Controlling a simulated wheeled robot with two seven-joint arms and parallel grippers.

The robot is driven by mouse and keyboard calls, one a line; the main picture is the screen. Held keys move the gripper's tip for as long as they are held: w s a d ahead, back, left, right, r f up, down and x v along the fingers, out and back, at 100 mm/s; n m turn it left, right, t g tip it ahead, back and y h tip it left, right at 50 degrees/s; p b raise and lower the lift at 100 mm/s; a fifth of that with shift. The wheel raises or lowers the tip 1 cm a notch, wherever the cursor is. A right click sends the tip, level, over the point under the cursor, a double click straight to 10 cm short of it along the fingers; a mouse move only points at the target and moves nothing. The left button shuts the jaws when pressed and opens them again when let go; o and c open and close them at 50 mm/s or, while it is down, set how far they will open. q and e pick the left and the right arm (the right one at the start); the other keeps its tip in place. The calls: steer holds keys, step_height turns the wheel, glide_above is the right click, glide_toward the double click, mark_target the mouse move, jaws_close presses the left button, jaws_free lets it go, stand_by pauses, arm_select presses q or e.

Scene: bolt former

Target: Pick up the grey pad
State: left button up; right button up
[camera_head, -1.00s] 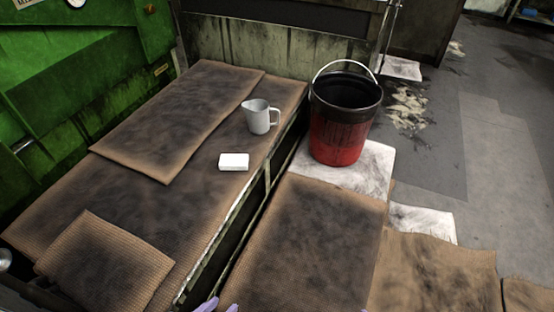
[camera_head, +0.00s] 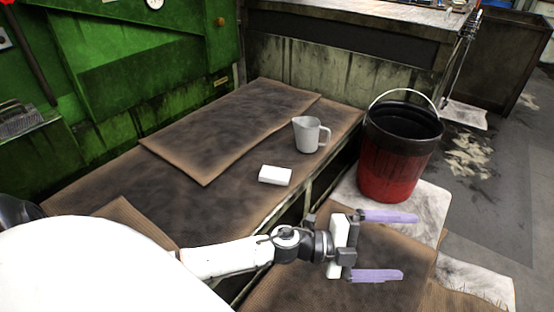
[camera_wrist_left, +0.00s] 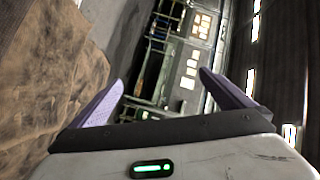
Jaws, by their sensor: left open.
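A small white, flat block (camera_head: 275,175), the only thing here that looks like the pad, lies on the cardboard-covered bench, in front of a grey jug. My left gripper (camera_head: 408,245) is open and empty, with its purple fingers apart and pointing right. It is in front of the bench, to the right of and below the block in the picture. In the left wrist view the open fingers (camera_wrist_left: 162,78) frame distant background, and the block is not seen there. My right gripper is not in view.
The grey jug (camera_head: 307,134) stands on the bench just behind the block. A green machine (camera_head: 150,75) is at the back left. Cardboard sheets (camera_head: 225,125) cover the bench top.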

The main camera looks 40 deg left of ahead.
arm_select(q)
steer(key=w+a+f+m+g+y+b, duration=0.1)
steer(key=w+a+f+m+g+b, duration=0.2)
steer(key=w+a+f+m+g, duration=0.25)
steer(key=m+g+y+b, duration=0.2)
steer(key=y+b, duration=0.5)
steer(key=y, duration=0.6)
glide_toward(275, 173)
steer(key=shift+w+a+f+y+b, duration=0.15)
steer(key=shift+w+f+b, duration=0.1)
steer(key=shift+f, duration=0.25)
steer(key=shift+w+a+f+y+b, duration=0.15)
steer(key=shift+w+f, duration=0.1)
steer(key=shift+f, duration=0.25)
steer(key=b+x, duration=0.1)
steer(key=x, duration=0.1)
steer(key=b+x, duration=0.1)
steer(key=x, duration=0.2)
steer(key=shift+w+d+f+b, duration=0.1)
steer(key=shift+d+f+b, duration=0.25)
steer(key=shift+f+b, duration=0.05)
steer(key=shift+w+a+f, duration=0.1)
steer(key=shift+f, duration=0.15)
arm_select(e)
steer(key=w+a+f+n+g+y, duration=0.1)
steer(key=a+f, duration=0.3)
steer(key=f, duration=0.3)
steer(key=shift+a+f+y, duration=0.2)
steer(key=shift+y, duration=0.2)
